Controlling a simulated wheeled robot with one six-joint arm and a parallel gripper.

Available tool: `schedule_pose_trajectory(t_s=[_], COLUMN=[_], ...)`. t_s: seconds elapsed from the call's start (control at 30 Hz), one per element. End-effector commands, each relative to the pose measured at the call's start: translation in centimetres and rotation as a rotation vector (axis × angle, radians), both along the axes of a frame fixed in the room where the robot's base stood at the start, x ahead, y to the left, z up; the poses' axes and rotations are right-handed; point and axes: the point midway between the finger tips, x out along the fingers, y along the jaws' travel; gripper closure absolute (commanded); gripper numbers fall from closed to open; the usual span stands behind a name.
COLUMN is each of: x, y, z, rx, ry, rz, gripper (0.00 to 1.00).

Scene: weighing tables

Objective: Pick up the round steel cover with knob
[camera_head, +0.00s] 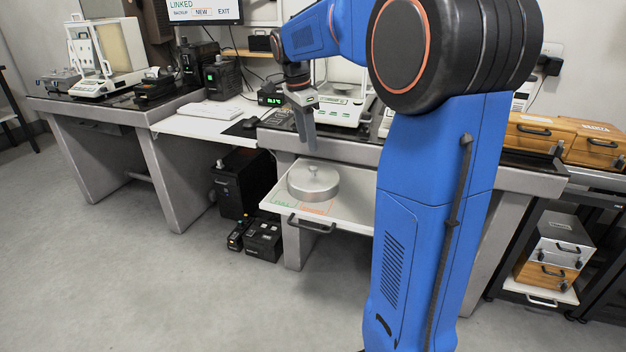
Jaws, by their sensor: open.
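The round steel cover with knob (313,184) sits upright on a white pull-out shelf (346,210) that has a dark front handle. The shelf surface has green and orange outlines, and the cover stands beside or partly over them. My gripper (311,146) hangs from the blue arm above and behind the cover, apart from it, pointing down. It is open and empty, though its fingers overlap in this view. My arm hides the right part of the shelf.
A balance (342,106) stands on the table behind my gripper. A monitor (204,10), a keyboard (211,111) and a mouse (251,122) are to the left. Black boxes (264,240) stand on the floor below the shelf. Orange cases (593,142) sit at right. The left floor is clear.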

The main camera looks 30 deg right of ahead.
Motion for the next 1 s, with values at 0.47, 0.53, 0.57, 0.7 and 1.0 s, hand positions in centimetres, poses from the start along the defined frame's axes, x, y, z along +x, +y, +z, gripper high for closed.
schedule_pose_trajectory(t_s=[0.47,0.53,0.57,0.7,1.0], x=[-0.3,-0.4,-0.5,-0.7,-0.7], y=[-0.7,-0.8,-0.9,-1.2,-1.4], z=[-4.5,-5.5,-5.9,-7.7,-8.8], rx=[0.000,0.000,0.000,0.000,0.000], ry=[0.001,0.001,0.002,0.001,-0.001], rz=[0.001,0.001,0.001,0.001,0.001], gripper=[0.58,0.58,0.58,0.58,0.58])
